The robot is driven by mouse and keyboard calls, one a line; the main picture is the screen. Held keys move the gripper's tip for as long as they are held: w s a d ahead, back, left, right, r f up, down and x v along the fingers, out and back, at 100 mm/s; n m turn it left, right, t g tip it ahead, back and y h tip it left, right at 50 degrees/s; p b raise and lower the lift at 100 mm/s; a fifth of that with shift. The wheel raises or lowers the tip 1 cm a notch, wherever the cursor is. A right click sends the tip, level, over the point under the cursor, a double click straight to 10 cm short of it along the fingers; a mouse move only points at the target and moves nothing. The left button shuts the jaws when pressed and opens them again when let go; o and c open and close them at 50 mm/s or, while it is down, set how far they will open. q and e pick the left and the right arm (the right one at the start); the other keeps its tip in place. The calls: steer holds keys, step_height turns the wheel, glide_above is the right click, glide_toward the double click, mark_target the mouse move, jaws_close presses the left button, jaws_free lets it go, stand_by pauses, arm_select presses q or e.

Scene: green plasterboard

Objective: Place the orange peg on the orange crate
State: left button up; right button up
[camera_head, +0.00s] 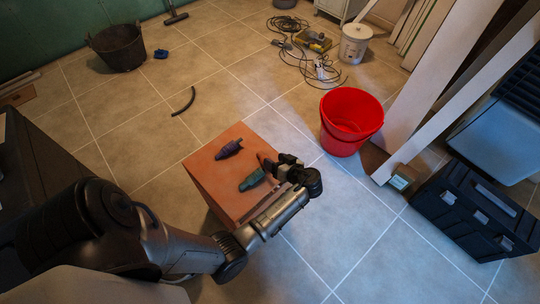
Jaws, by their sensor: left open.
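The orange crate (208,172) stands on the tiled floor at the middle, its flat top facing up. A purple peg (229,149) lies near the back of the top. A teal peg (252,180) lies closer to the right edge. My left gripper (270,166) reaches over the crate's right edge, open. A small brownish-orange shape (265,159) shows at its fingertips. It looks like the orange peg, but it is partly hidden, and I cannot tell whether it touches the crate top. My right gripper is out of view.
A red bucket (349,121) stands right of the crate. A black toolbox (474,211) and leaning boards (458,92) are at the right. A dark tub (119,48), a curved black piece (184,102) and loose cables (297,54) are farther back. Tiles in front right are clear.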

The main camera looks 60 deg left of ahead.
arm_select(q)
steer(key=p+v, duration=0.2)
steer(key=v, duration=0.5)
steer(key=s+f+m+t+h, duration=0.1)
steer(key=s+m, duration=0.1)
steer(key=s, duration=0.1)
steer(key=s+f+m+t+h, duration=0.1)
steer(key=s+m+h, duration=0.1)
steer(key=s, duration=0.1)
steer(key=s+d+f+m+t+h, duration=0.1)
steer(key=s+m+h, duration=0.1)
steer(key=s, duration=0.2)
steer(key=shift+s+m, duration=0.1)
steer(key=shift+m, duration=0.2)
steer(key=s+d+r+m+t+h, duration=0.3)
steer(key=s+d+r+m+h, duration=0.3)
steer(key=s+d+m, duration=0.5)
steer(key=s+d+h, duration=0.1)
steer(key=h, duration=0.1)
steer(key=shift+r+h, duration=0.15)
steer(key=shift+h, duration=0.25)
steer(key=shift+s, duration=0.1)
